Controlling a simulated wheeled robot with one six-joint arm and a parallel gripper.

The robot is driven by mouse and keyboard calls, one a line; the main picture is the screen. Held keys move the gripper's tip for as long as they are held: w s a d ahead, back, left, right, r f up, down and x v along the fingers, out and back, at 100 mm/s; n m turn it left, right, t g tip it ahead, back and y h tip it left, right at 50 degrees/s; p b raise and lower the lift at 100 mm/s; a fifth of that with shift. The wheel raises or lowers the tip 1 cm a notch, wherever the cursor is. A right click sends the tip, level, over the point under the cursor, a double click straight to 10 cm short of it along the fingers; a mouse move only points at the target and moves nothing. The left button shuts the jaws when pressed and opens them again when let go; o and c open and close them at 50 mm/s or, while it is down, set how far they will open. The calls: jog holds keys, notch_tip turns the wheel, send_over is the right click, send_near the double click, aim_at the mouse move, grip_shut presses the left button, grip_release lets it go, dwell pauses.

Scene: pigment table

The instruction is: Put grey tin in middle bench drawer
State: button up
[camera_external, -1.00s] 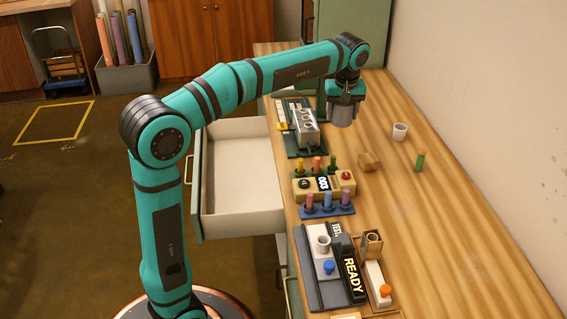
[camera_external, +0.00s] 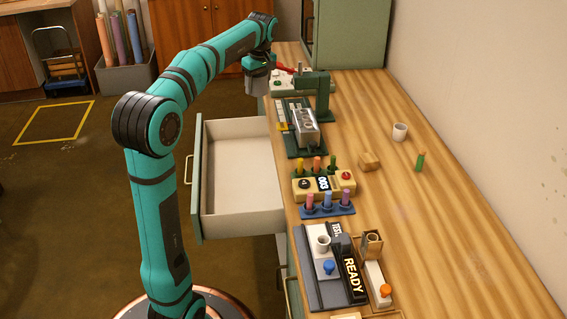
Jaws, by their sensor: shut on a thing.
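My gripper (camera_external: 257,90) hangs at the far left edge of the bench, beyond the open drawer and above its level. It is shut on a grey thing, which appears to be the grey tin; gripper and tin are small and hard to tell apart here. An open bench drawer (camera_external: 240,205) sticks out to the left of the bench, with a pale, empty interior. Its front panel is green with a metal handle. I cannot tell for sure from this view whether it is the middle one.
The wooden bench (camera_external: 450,225) holds a green press (camera_external: 318,95), a grey block fixture (camera_external: 306,130), a tan control box (camera_external: 322,185), a rack of coloured pegs (camera_external: 327,209) and a READY sign (camera_external: 350,275). The floor left of the drawer is clear.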

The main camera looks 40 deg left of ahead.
jog(key=s+a+n, duration=0.2)
jog(key=s+a, duration=0.2)
jog(key=a, duration=0.5)
send_over(236, 163)
notch_tip(236, 163, down, 28)
jog(key=shift+w+d+r, duration=0.1)
jog(key=shift+d+r, duration=0.05)
jog(key=shift+r, duration=0.05)
jog(key=shift+f, duration=2.4)
jog(key=shift+f, duration=0.15)
jog(key=o, duration=1.1)
jog(key=r, duration=0.4)
jog(key=d+r, duration=0.1)
jog(key=r, duration=0.7)
jog(key=shift+d+r, duration=0.1)
jog(key=shift+d, duration=0.3)
